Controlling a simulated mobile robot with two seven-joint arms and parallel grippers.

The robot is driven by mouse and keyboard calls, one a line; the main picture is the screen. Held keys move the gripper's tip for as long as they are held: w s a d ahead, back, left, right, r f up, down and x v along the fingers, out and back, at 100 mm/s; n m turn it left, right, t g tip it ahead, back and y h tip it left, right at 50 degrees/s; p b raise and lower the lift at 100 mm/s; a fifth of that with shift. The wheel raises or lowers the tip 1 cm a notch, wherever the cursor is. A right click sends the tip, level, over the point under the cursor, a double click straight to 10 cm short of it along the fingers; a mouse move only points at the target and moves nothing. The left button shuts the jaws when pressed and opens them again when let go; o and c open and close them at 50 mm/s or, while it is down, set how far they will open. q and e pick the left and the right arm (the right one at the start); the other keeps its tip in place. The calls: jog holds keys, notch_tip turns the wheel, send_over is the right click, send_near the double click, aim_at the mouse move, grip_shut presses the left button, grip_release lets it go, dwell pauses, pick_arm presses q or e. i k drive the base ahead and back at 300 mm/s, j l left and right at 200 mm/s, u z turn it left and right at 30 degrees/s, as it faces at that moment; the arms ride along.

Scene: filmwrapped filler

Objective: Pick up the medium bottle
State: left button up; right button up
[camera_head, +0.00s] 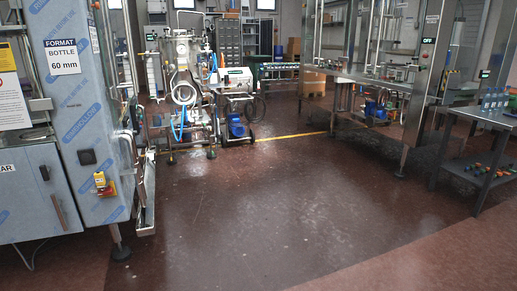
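Several small clear bottles (493,100) with blue parts stand upright in a group on the top of a dark metal table (466,112) at the right edge. They are far off and small, so I cannot tell which is the medium bottle. Neither of my grippers shows in the head view, and nothing is seen touching the bottles.
A film-wrapped steel machine (84,120) with a "FORMAT BOTTLE 60 mm" sign stands at the left. A wheeled pump unit (185,95) is at the back, and a steel framed machine (372,80) is at the back right. The dark red floor (270,200) between is clear.

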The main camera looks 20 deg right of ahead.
aim_at(493, 99)
jog(key=i+l+z, duration=0.75)
jog(key=z, duration=0.15)
jog(key=i+l+z, duration=0.1)
jog(key=i+z, duration=0.4)
jog(key=i+l+z, duration=0.1)
jog(key=i+z, duration=0.25)
jog(key=i, duration=0.15)
jog(key=i+z, duration=0.7)
jog(key=i, duration=0.2)
jog(key=i+j+z, duration=0.1)
jog(key=i+z, duration=0.2)
jog(key=i, duration=0.25)
jog(key=i+z, duration=0.15)
jog(key=i, duration=2.2)
jog(key=i+u, duration=0.1)
jog(key=i, duration=0.45)
jog(key=i+l, duration=0.15)
jog(key=i, duration=0.4)
jog(key=i+l+u, duration=0.1)
jog(key=i+u, duration=0.3)
jog(key=i+l+u, duration=0.25)
jog(key=u, duration=0.15)
jog(key=i, duration=0.1)
